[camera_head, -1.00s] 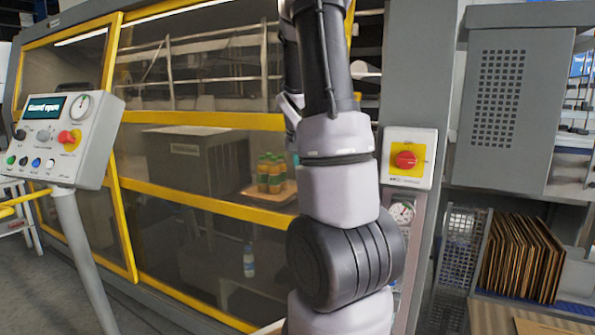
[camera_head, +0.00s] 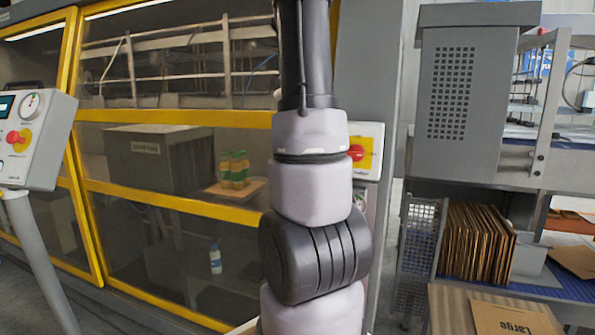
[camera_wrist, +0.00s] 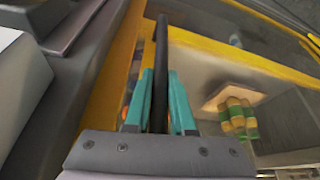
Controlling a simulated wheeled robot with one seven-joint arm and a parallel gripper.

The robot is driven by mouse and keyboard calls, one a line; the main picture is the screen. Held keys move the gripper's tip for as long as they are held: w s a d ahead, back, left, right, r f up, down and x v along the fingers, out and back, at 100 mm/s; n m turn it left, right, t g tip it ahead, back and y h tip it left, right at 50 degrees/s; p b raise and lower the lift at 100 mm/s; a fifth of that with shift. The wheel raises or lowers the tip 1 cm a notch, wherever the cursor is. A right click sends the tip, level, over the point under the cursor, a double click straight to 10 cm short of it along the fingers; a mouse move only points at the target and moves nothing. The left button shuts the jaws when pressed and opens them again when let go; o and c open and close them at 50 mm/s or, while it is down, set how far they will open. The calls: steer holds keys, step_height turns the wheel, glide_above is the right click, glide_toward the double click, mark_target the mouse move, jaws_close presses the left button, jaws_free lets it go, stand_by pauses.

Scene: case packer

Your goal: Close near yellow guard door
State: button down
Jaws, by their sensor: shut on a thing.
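The near yellow guard door (camera_head: 185,207) has a yellow frame and clear panes. It spans the case packer's front, left of my arm in the head view. Its yellow frame (camera_wrist: 204,42) also shows in the wrist view. My gripper (camera_wrist: 160,85) has teal fingers, shut on a black bar handle (camera_wrist: 161,45) beside the yellow upright. In the head view my arm hides the gripper, the handle and part of the door's right edge. I cannot tell how far the door stands from its closed position.
A grey control panel (camera_head: 38,140) on a post stands at left. A red knob on a yellow plate (camera_head: 357,153) is on the grey column, right of the door. Cardboard sheets (camera_head: 478,243) stand at right.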

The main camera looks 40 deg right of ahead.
steer(key=shift+s+d, duration=0.15)
steer(key=shift+s, duration=0.05)
steer(key=c, duration=0.8)
jaws_free()
steer(key=shift+s, duration=0.1)
steer(key=shift+o, duration=0.2)
steer(key=v, duration=1)
steer(key=shift+r, duration=0.4)
